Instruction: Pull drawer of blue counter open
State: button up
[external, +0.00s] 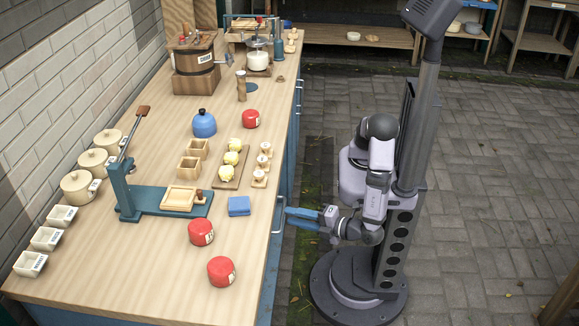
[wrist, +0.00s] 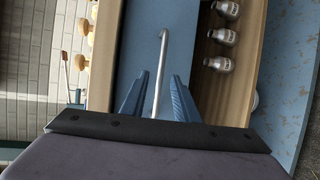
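The blue counter (external: 271,268) has a pale wood top, and its blue front faces my arm. A metal bar handle (external: 280,214) sticks out from the front near the near end. In the wrist view the handle (wrist: 160,75) runs lengthwise across the blue drawer front (wrist: 135,42). The drawer front looks flush, with no visible gap. My gripper (external: 289,217) is at the handle. In the wrist view its two blue fingers (wrist: 157,90) are apart, one on each side of the bar, with space visible between. Contact cannot be told.
Red pots (external: 221,270), a blue block (external: 239,206) and a teal press (external: 150,200) stand on the worktop. The paved floor (external: 470,180) right of my base is clear.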

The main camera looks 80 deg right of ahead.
jog(key=shift+x, duration=1.6)
grip_shut()
jog(key=s, duration=1.5)
grip_release()
